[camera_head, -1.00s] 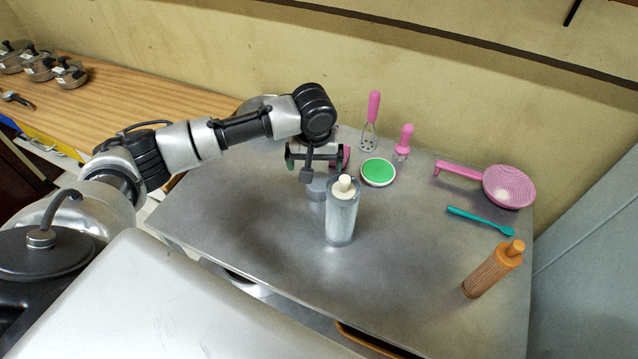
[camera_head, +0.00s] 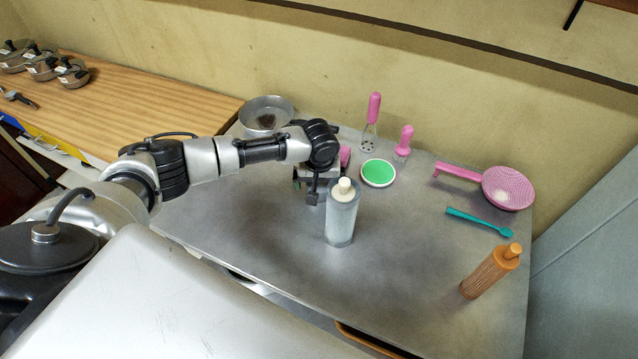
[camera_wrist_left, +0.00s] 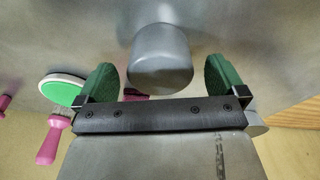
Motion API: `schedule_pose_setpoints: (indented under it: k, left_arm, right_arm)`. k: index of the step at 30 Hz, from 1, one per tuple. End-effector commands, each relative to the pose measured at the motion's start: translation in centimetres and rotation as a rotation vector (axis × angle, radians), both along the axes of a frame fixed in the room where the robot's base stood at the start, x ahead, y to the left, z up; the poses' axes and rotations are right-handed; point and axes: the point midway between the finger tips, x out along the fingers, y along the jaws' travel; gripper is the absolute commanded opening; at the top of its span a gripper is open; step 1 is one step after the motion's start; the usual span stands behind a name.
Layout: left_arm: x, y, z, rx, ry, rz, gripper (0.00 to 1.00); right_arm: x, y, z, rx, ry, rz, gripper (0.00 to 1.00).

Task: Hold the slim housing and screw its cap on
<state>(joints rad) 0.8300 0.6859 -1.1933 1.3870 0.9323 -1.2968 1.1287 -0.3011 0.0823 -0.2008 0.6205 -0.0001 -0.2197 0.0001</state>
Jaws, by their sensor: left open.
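The slim housing (camera_head: 341,222) is a clear upright cylinder with a white filter core sticking out of its open top. It stands on the metal table in the head view. The cap (camera_wrist_left: 160,60) looks like a plain grey cylinder in the left wrist view, lying between and just beyond the green finger pads. In the head view it is mostly hidden by my left gripper (camera_head: 317,180), which is low, just left of and behind the housing. My left gripper is open, with its pads (camera_wrist_left: 162,80) apart on either side of the cap. My right gripper is not in view.
A green-topped round dish (camera_head: 378,172), pink whisk (camera_head: 372,115) and pink brush (camera_head: 404,145) stand behind. A metal bowl (camera_head: 267,113) is at back left. A pink strainer (camera_head: 507,187), teal spoon (camera_head: 478,221) and brown mill (camera_head: 490,270) are right. The table's front middle is clear.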

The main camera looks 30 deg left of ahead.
Motion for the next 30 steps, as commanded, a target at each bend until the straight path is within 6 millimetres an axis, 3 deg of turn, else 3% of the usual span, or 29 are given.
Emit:
schedule_pose_setpoints:
  k: [4,15,25,30]
  left_arm:
    - [0.09,0.08,-1.38,0.001,0.001,-0.001,1.00]
    - [0.11,0.11,-1.53,0.001,0.000,0.000,0.98]
    - [0.11,0.11,-1.51,0.001,0.000,0.000,0.47]
    - [0.12,0.11,-1.50,0.000,0.000,0.000,0.46]
  right_arm:
    - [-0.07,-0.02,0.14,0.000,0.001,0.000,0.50]
    - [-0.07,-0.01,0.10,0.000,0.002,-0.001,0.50]
    - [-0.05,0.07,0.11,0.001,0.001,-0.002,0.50]
    - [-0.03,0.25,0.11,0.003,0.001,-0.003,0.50]
